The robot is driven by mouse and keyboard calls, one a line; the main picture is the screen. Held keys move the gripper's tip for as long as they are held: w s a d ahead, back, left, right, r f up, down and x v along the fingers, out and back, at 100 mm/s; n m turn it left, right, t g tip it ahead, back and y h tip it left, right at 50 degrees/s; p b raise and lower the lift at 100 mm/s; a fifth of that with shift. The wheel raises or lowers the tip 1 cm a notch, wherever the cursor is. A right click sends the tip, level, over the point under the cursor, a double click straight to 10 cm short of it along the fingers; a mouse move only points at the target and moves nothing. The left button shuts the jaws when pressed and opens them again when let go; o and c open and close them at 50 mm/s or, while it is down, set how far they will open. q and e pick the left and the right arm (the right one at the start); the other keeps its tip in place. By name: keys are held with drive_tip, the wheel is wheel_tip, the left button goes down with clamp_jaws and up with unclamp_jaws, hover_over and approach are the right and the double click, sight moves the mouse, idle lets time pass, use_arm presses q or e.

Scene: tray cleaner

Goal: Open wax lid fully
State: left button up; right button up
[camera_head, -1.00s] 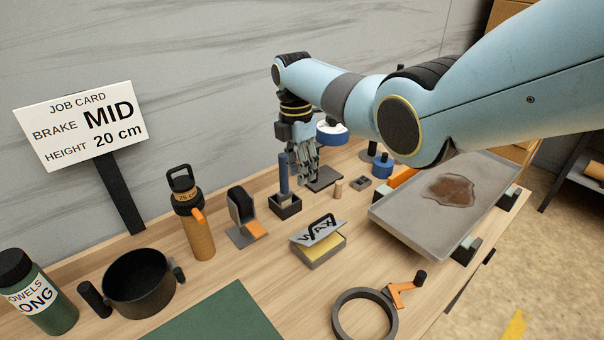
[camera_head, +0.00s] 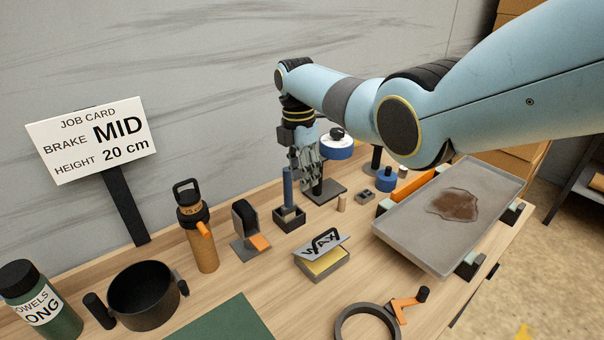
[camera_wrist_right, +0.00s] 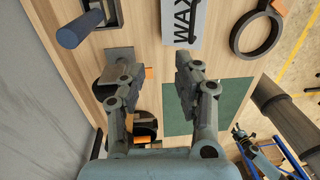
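The wax box (camera_head: 324,270) sits on the bench in the head view, with yellow wax inside. Its grey lid (camera_head: 320,246), marked WAX and fitted with a black handle, is partly raised and tilted. The lid also shows at the top of the right wrist view (camera_wrist_right: 197,22). My right gripper (camera_head: 310,188) hangs behind and left of the box, near the blue post, apart from the lid. Its fingers (camera_wrist_right: 155,72) are spread and empty in the wrist view. My left gripper seems to show small at the lower right there (camera_wrist_right: 240,133); its fingers are unclear.
A blue-handled tool stands in a dark holder (camera_head: 288,219) beside the right gripper. A tray (camera_head: 405,245) with a brown spill lies right of the box. A grey ring with an orange clamp (camera_head: 368,322) is in front. Bare bench surrounds the box.

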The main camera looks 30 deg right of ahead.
wheel_tip(320, 180, up, 12)
drive_tip(key=shift+w, duration=0.45)
